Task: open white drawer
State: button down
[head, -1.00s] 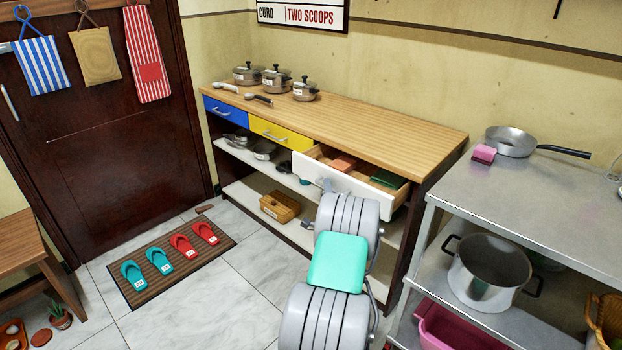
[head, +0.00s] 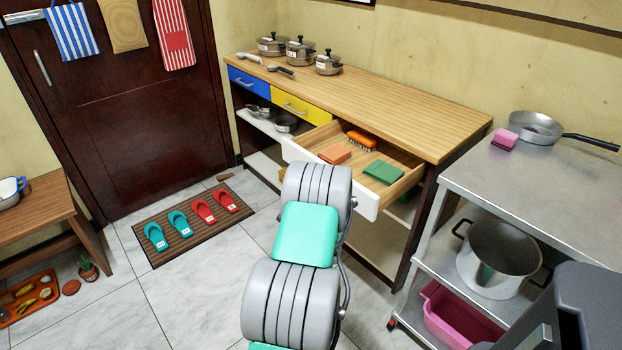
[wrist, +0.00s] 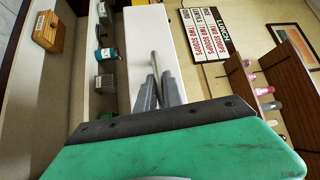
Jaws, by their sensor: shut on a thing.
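The white drawer (head: 367,204) stands well pulled out from the right end of the wooden counter in the head view. Inside it lie an orange sponge (head: 335,154), an orange brush (head: 362,140) and a green sponge (head: 383,172). In the wrist view the white drawer front (wrist: 148,45) fills the middle, with its grey bar handle (wrist: 155,68). My gripper (wrist: 160,88) is shut on that handle, its two grey fingers close together around it.
The blue drawer (head: 248,84) and yellow drawer (head: 300,107) are shut. Several lidded pots stand on the counter (head: 400,117). A metal cart (head: 480,185) with a pan (head: 535,127) and large pot (head: 498,258) is close on the right.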

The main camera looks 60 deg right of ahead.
jog(key=shift+w, duration=0.1)
jog(key=c, duration=1.8)
grip_release()
jog(key=shift+s+a+f+b, duration=0.3)
jog(key=shift+a+b, duration=0.1)
jog(key=shift+b, duration=0.25)
jog(key=b+v, duration=0.2)
jog(key=v, duration=0.1)
jog(key=b+v, duration=0.2)
jog(key=v, duration=0.1)
jog(key=shift+s+a+r+b, duration=0.15)
jog(key=shift+a+b, duration=0.15)
jog(key=shift+a, duration=0.1)
jog(key=shift+r, duration=0.1)
